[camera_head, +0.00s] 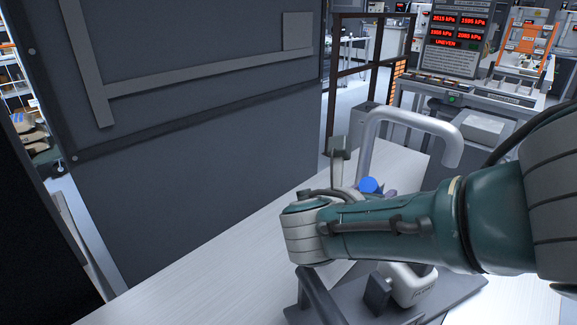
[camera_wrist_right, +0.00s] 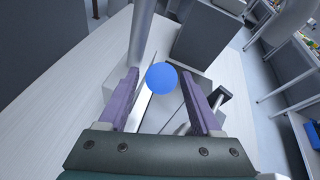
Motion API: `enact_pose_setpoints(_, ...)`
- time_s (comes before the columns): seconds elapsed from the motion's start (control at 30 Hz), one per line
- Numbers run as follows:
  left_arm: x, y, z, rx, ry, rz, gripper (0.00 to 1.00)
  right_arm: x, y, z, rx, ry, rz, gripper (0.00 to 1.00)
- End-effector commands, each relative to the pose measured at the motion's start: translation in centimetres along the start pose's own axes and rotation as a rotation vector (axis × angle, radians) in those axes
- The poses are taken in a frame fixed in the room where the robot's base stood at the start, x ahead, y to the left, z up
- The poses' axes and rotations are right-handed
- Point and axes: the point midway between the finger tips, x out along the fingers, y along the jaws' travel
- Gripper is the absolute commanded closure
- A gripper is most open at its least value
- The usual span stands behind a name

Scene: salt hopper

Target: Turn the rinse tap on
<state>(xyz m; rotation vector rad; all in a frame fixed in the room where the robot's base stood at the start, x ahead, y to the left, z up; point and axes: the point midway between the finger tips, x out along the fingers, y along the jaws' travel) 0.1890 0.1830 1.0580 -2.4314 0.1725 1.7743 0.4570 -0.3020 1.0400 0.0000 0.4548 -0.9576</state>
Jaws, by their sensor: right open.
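The tap has a tall grey spout (camera_head: 410,117) that arches over and bends down at the right. A round blue knob (camera_head: 369,185) shows low beside it, partly hidden by my right arm. In the right wrist view, the blue knob (camera_wrist_right: 162,78) appears between the purple fingers of my right gripper (camera_wrist_right: 160,76). The fingers are open, with visible gaps to the knob on both sides; I cannot tell whether they reach its depth. In the head view the fingers are almost wholly hidden behind my forearm. My left gripper is not in view.
A pale worktop (camera_head: 215,265) lies below, clear on its left. A large dark grey panel (camera_head: 190,140) stands behind it. A dark plate (camera_head: 455,298) with a white fitting sits in front of my right arm. A console with red readouts (camera_head: 459,28) stands farther back.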

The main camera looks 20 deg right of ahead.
Motion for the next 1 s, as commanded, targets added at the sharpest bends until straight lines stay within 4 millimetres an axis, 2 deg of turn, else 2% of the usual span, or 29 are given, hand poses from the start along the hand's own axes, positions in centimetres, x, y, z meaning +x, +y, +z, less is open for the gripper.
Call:
enact_pose_setpoints(0.1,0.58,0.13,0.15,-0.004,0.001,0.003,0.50,0.84,-0.05,-0.09,0.000,0.000,-0.002,0.34)
enact_pose_setpoints(0.37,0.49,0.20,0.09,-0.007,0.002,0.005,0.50,0.91,-0.06,0.05,0.000,0.001,-0.001,0.34)
enact_pose_setpoints(0.9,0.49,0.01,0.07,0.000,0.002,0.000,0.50,0.87,-0.06,0.01,0.000,0.001,-0.001,0.94)
enact_pose_setpoints(0.97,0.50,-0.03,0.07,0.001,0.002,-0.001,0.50,0.87,-0.05,0.01,0.000,0.001,-0.001,1.00)
enact_pose_setpoints(1.0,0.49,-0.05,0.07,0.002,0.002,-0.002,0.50,0.87,-0.06,0.01,0.000,0.001,-0.001,1.00)
